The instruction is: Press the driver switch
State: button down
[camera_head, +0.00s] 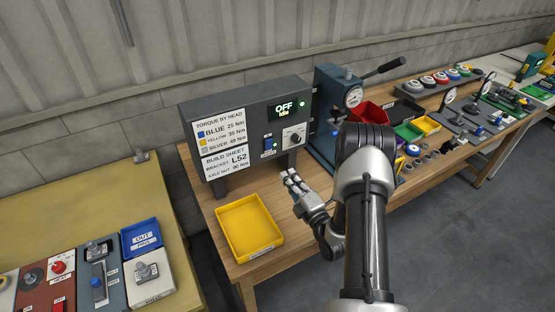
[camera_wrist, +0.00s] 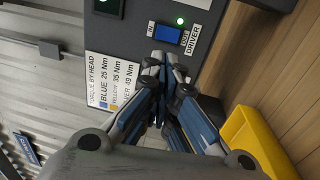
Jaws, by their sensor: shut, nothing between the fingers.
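The driver switch is a blue rocker (camera_head: 268,143) on the front of a dark grey control box (camera_head: 245,97) on the wooden bench. In the wrist view the blue switch (camera_wrist: 167,33) sits beside a "DRIVER" label and a lit green lamp. The box's display (camera_head: 284,109) reads "OFF" and "Idle". My gripper (camera_head: 289,178) is shut and empty, in front of the box and below the switch. In the wrist view my closed fingertips (camera_wrist: 167,62) are just below the switch in the picture; I see no clear contact.
A yellow tray (camera_head: 249,229) lies on the bench in front of the box. A knob (camera_head: 294,137) is right of the switch. A blue press (camera_head: 335,105) stands right of the box. Another bench (camera_head: 75,225) with panels is at left.

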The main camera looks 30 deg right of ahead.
aim_at(266, 143)
jog(key=w, duration=0.4)
jog(key=w+r+b, duration=0.1)
jog(key=w, duration=0.8)
jog(key=shift+w+a+r, duration=0.15)
jog(key=shift+a+r, duration=0.1)
jog(key=shift+r, duration=0.05)
jog(key=shift+w, duration=0.1)
jog(key=shift+b, duration=0.35)
jog(key=shift+w+r+b, duration=0.1)
jog(key=shift+w+b, duration=0.25)
jog(key=shift+b, duration=0.3)
jog(key=shift+r, duration=0.1)
